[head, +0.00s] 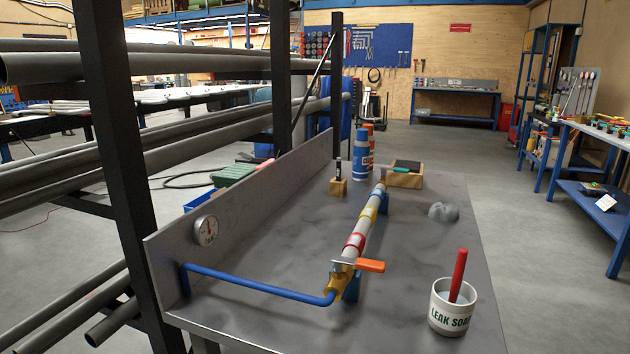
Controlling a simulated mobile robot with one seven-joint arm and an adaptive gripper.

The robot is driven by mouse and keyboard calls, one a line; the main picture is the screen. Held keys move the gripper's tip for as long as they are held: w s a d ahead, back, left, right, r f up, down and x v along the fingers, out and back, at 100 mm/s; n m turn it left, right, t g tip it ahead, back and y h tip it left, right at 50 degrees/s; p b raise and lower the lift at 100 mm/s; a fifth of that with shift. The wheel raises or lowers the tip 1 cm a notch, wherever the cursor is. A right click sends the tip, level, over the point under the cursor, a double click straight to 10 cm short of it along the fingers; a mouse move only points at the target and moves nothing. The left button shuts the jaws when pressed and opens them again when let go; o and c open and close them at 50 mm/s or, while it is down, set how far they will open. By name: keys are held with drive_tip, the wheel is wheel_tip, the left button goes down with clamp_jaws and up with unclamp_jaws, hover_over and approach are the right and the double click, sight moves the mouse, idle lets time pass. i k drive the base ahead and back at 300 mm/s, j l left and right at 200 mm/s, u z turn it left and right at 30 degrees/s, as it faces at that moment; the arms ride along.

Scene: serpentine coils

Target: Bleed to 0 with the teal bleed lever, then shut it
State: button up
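A pipe assembly (366,225) with red and yellow bands runs along the grey bench. At the near end a brass valve (340,279) carries an orange lever (371,265) pointing right. A blue hose (262,286) runs from this end to the bench's left upstand. A round pressure gauge (206,230) is on that upstand; its reading is too small to make out. My gripper is not in view.
A white "LEAK SOAP" cup (450,310) with a red-handled brush stands at the bench's (420,260) near right. A grey cloth-like lump (443,212), a wooden box (405,177), a blue bottle (361,158) and a wooden block (338,187) sit farther back. A black post (133,170) stands left.

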sight(383, 169)
drive_tip(key=i+l+u, duration=0.1)
drive_tip(key=l, duration=0.2)
drive_tip(key=i+l+u, duration=0.2)
drive_tip(key=l, duration=0.45)
drive_tip(key=i+l+u, duration=0.1)
drive_tip(key=i+l, duration=0.15)
drive_tip(key=l, duration=0.05)
